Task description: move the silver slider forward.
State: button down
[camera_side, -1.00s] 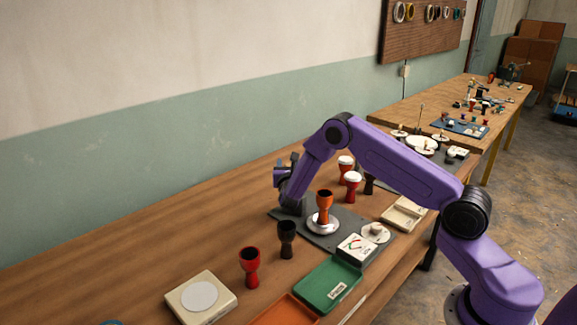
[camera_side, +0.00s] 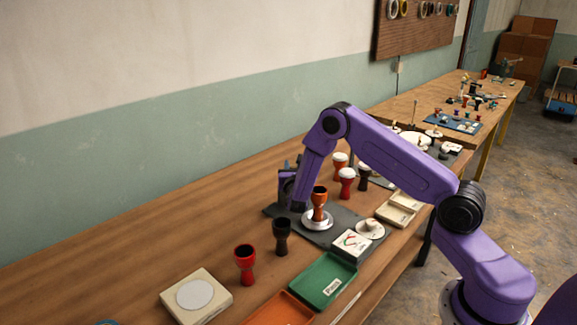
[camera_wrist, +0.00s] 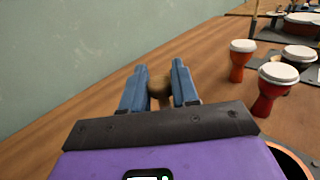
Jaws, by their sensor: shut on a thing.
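My gripper (camera_wrist: 159,85) shows in the wrist view with its two blue fingers on either side of a round brownish knob (camera_wrist: 159,88), shut on it. The knob's lower part is hidden behind the wrist plate. In the side view my gripper (camera_side: 287,178) is low over the far left edge of a dark grey base plate (camera_side: 340,235). There it is just left of an orange goblet drum (camera_side: 319,203) standing on a round white disc (camera_side: 317,220). I cannot make out a silver slider surface; my gripper and arm cover that place.
A black drum (camera_side: 281,237) and a red drum (camera_side: 245,264) stand in front. White-topped red drums (camera_side: 347,183) stand behind my gripper. A white dial box (camera_side: 351,243), a green tray (camera_side: 322,280) and a cream box with a disc (camera_side: 196,295) lie nearer. The wall-side table is clear.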

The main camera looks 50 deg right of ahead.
jog(key=shift+s+r, duration=0.1)
jog(key=shift+s, duration=0.1)
jog(key=c, duration=1)
grip_release()
jog(key=shift+o, duration=0.2)
jog(key=v, duration=1.7)
jog(key=shift+s+a, duration=0.2)
jog(key=shift+r, duration=0.15)
